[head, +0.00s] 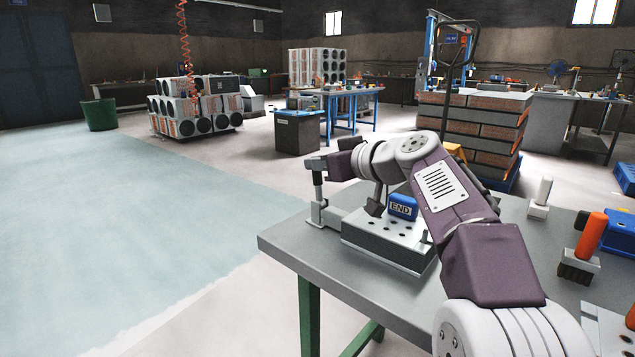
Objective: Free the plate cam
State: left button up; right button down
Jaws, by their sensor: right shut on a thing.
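My right arm reaches in from the lower right over the workbench. My right gripper (320,164) is at the bench's left end, shut on the top of a grey upright lever-like piece (318,188), which may be the plate cam; its jaws partly hide that top. The piece stands on a small grey base (322,215) beside a grey block with dark holes in its top (388,243). A blue block marked END (402,207) sits on that block, partly behind my arm. My left gripper is out of view.
The grey workbench (330,275) has green legs. To the right on it are a white-handled tool (541,192), an orange-handled brush (591,235) and a blue item (618,234). The bench's front left corner is bare. Open floor (130,230) lies left.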

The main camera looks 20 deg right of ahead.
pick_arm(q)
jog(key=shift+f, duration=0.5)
pick_arm(e)
jog(key=shift+f, duration=0.15)
jog(key=c, duration=1.3)
grip_release()
jog(key=shift+s, duration=0.1)
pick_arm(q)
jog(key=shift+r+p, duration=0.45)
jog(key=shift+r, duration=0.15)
pick_arm(e)
jog(key=v, duration=0.9)
jog(key=shift+f, duration=0.1)
